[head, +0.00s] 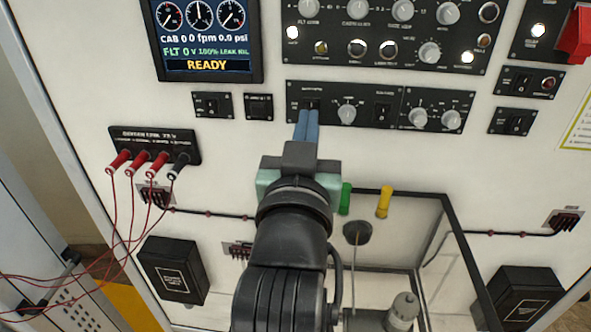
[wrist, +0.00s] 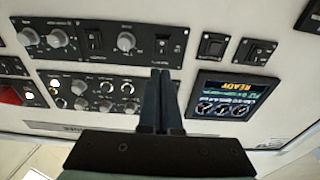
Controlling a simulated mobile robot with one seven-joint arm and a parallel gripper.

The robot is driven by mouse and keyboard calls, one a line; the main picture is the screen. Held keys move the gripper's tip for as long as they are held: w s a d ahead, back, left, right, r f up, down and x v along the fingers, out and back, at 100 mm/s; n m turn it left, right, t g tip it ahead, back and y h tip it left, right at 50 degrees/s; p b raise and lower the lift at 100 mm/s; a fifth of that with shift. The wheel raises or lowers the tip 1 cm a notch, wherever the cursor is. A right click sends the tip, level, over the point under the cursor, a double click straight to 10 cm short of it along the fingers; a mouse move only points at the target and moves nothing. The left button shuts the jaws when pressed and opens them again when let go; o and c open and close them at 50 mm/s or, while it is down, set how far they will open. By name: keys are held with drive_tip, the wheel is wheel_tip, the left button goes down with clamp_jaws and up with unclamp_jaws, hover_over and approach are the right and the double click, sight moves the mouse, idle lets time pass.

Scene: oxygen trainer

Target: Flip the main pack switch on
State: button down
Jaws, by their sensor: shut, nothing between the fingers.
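A black control panel (head: 330,90) with a switch at its left end (head: 312,103) is on the white wall; its label is too small to read, and I cannot confirm it is the main pack switch. In the wrist view the same switch shows upside down (wrist: 163,47). My gripper (head: 306,114) is shut and empty, with its blue fingers pointing at this switch. Its fingertips (wrist: 160,72) are just below the switch in both views. Whether they touch the panel cannot be told. The fingers hide the panel's lower left part.
On the same panel are a knob (head: 347,113) and another rocker switch (head: 381,112). Small switch plates (head: 212,105) sit to the left, under the screen reading READY (head: 205,40). Red plugs with cables (head: 118,160) are at lower left. Green (head: 345,198) and yellow (head: 384,201) parts are below.

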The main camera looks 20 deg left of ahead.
drive_tip(key=s+d+r+p, duration=0.1)
drive_tip(key=s+p, duration=0.6)
drive_tip(key=s, duration=0.1)
drive_tip(key=shift+d+r+p, duration=0.2)
drive_tip(key=shift+d+p, duration=0.1)
drive_tip(key=shift+s+p, duration=0.1)
drive_tip(key=shift+p, duration=0.25)
drive_tip(key=shift+s+d+f+p, duration=0.1)
drive_tip(key=shift+s+p, duration=0.25)
drive_tip(key=shift+s, duration=0.15)
drive_tip(key=shift+w, duration=0.1)
